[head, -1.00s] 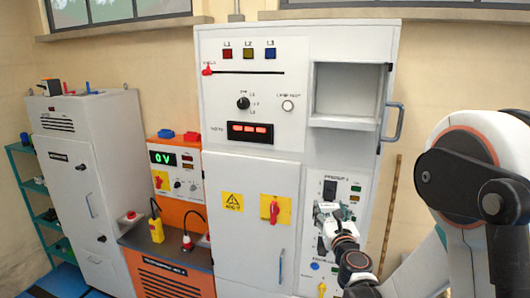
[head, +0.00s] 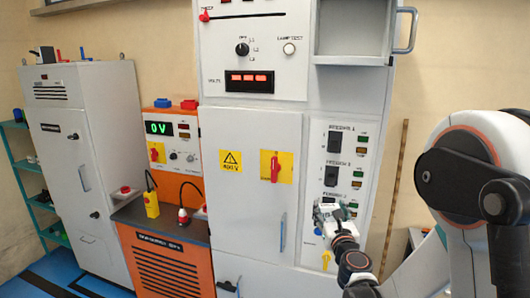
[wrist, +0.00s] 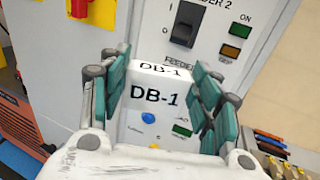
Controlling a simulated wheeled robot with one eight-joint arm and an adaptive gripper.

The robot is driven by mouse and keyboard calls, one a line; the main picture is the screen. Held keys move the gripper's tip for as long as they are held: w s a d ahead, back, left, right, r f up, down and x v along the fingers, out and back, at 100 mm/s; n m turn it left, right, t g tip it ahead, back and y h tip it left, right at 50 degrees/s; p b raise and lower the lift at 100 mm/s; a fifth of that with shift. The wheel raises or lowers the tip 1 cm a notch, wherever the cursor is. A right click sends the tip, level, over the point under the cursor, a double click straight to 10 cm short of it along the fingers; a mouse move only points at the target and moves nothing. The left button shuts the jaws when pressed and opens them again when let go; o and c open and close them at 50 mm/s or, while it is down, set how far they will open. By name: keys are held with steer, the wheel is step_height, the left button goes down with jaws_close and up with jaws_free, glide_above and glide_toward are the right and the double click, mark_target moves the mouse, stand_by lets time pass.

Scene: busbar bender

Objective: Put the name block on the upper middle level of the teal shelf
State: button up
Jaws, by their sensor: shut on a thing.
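The name block (wrist: 157,96) is white with black "DB-1" lettering on two faces. In the wrist view it sits between the teal finger pads of my gripper (wrist: 160,103), which is shut on it. In the head view my gripper (head: 335,212) is in front of the lower feeder panel of the tall cabinet; the block is too small to make out clearly there. The teal shelf (head: 22,180) stands at the far left edge of the head view, well away from my gripper. It has several levels with small items on them, partly cut off by the frame.
A tall grey cabinet (head: 250,135) with a switch panel and an open recess fills the middle. An orange unit (head: 160,270) and a narrower grey cabinet (head: 70,150) stand between it and the shelf. Blue-marked floor (head: 80,284) shows at lower left.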

step_height(320, 180, down, 12)
steer(key=b, duration=1)
steer(key=shift+b, duration=0.3)
